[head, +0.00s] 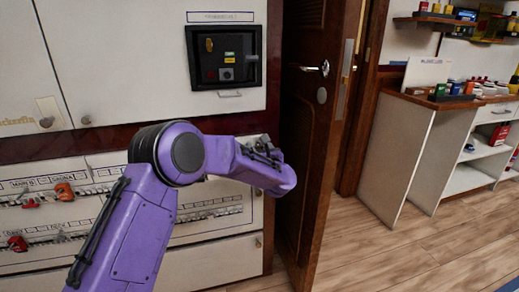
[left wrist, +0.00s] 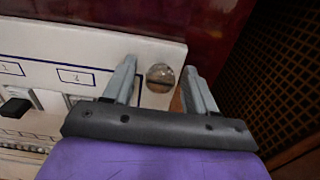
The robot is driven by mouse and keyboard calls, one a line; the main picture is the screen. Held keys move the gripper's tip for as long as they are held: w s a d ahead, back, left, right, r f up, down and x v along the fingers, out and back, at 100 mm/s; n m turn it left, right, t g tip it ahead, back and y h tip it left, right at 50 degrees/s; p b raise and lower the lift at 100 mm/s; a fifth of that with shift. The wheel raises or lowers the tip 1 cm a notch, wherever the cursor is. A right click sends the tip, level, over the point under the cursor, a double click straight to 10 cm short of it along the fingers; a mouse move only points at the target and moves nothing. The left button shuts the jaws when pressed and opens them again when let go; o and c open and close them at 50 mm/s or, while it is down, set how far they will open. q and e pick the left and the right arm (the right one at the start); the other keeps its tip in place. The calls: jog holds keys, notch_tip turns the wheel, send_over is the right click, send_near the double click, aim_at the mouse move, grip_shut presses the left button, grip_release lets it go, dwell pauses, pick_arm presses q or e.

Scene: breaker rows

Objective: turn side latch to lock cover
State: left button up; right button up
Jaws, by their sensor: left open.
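The breaker panel cover (head: 215,258) is a pale panel low on the left in the head view. Its top right corner is behind my left arm there. In the left wrist view, a round metal latch (left wrist: 160,78) with a slot sits near the right end of the white cover (left wrist: 95,42). My left gripper (left wrist: 160,66) is open, with one finger on each side of the latch. I cannot tell whether the fingers touch it. In the head view the left gripper (head: 266,152) is at the panel's right edge, its fingers mostly hidden.
A black control box (head: 224,57) is set in the cabinet above. A brown wooden door (head: 302,130) stands close to the gripper's right. The wooden floor (head: 400,250) is clear.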

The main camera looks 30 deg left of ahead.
pick_arm(q)
grip_shut()
jog(key=c, duration=1.1)
grip_release()
jog(key=shift+o, duration=0.2)
jog(key=shift+m, duration=0.3)
jog(key=m+p, duration=0.1)
jog(key=m, duration=0.2)
jog(key=shift+r+m, duration=0.1)
jog(key=shift+m, duration=0.2)
jog(key=m+p, duration=0.1)
jog(key=m, duration=0.3)
jog(key=shift+m+p, duration=0.3)
jog(key=shift+p, duration=0.05)
jog(key=m+p, duration=0.3)
jog(key=m, duration=0.3)
jog(key=shift+r, duration=0.1)
jog(key=shift+s+m+p, duration=0.1)
jog(key=shift+m+p, duration=0.7)
jog(key=shift+m, duration=0.8)
